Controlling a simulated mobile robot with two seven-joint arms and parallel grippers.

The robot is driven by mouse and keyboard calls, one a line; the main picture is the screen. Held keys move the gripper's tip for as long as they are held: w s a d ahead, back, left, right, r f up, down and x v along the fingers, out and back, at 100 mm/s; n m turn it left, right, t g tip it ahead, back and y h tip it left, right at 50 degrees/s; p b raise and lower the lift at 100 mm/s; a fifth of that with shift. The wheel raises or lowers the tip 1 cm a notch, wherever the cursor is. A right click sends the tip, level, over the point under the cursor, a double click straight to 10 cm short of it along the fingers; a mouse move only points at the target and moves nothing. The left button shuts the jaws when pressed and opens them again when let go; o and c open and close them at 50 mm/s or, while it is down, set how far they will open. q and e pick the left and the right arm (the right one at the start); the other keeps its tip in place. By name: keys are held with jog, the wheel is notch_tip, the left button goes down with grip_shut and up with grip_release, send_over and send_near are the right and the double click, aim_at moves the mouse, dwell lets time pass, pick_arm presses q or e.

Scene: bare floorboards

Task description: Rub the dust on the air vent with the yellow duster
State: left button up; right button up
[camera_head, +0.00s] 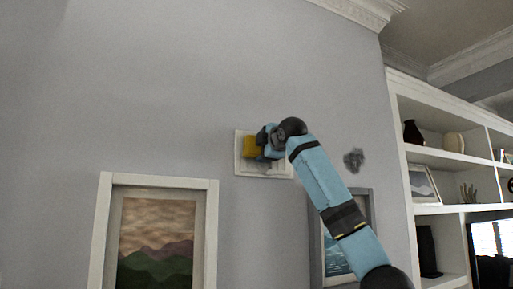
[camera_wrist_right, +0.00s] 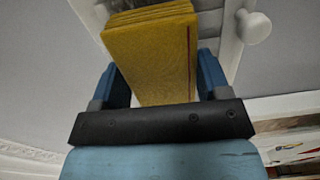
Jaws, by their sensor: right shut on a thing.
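The air vent (camera_head: 243,168) is a white framed square high on the grey wall, in the middle of the head view. My right gripper (camera_head: 260,148) is in front of it, shut on the yellow duster (camera_head: 250,147). In the right wrist view the duster (camera_wrist_right: 150,55) is a thick yellow block between the two blue fingers of my right gripper (camera_wrist_right: 160,88). Its far end overlaps the vent; whether it touches cannot be told. Grey patches show on the vent (camera_wrist_right: 232,50) behind the duster. My left gripper is not in view.
A dark grey smudge (camera_head: 354,160) marks the wall right of the vent. A framed landscape picture (camera_head: 158,240) hangs below left, and another picture (camera_head: 337,250) is partly behind my arm. White shelves (camera_head: 445,155) with vases stand at the right. The wall left of the vent is clear.

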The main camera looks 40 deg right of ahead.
aim_at(253, 146)
jog(key=s+d, duration=0.2)
jog(key=d, duration=0.6)
jog(key=shift+s+d, duration=0.25)
jog(key=shift+d, duration=0.05)
dwell(0.4)
jog(key=shift+w, duration=0.1)
jog(key=shift+w+a, duration=0.25)
jog(key=shift+a, duration=0.6)
jog(key=shift+w+a, duration=0.3)
jog(key=shift+a, duration=0.6)
jog(key=shift+w+a, duration=0.25)
jog(key=shift+a, duration=0.6)
jog(key=shift+w+a, duration=0.35)
jog(key=shift+a, duration=0.75)
jog(key=shift+w+a, duration=0.3)
jog(key=shift+a, duration=0.8)
jog(key=shift+w+a, duration=0.35)
jog(key=shift+a, duration=0.75)
jog(key=shift+s+d, duration=0.1)
